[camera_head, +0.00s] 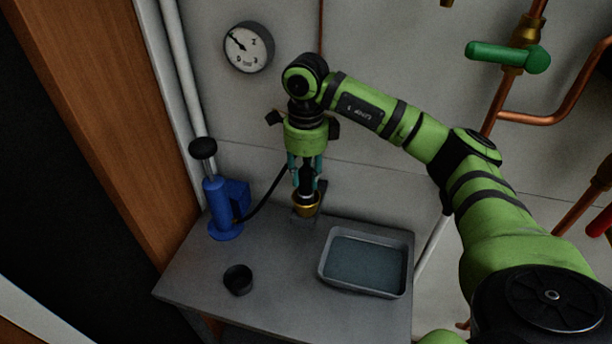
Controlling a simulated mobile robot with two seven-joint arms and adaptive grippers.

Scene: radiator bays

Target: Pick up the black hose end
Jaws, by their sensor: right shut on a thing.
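The black hose end (306,183) is upright between the fingers of my right gripper (306,176), which is shut on it from above. A brass-coloured ring (306,208) shows at the lower end, at a small dark stand at the back of the grey bench. I cannot tell whether the ring belongs to the hose end or to the stand. The black hose (268,196) runs left from there to a blue hand pump (223,205) with a black knob on top. My left gripper is not in view.
A grey tray (325,277) of bluish liquid stands on the bench (285,290), right of the hose end. A small black cup (238,280) stands at the front left. A gauge (248,47) and pipes with a green-handled valve (508,57) are on the wall.

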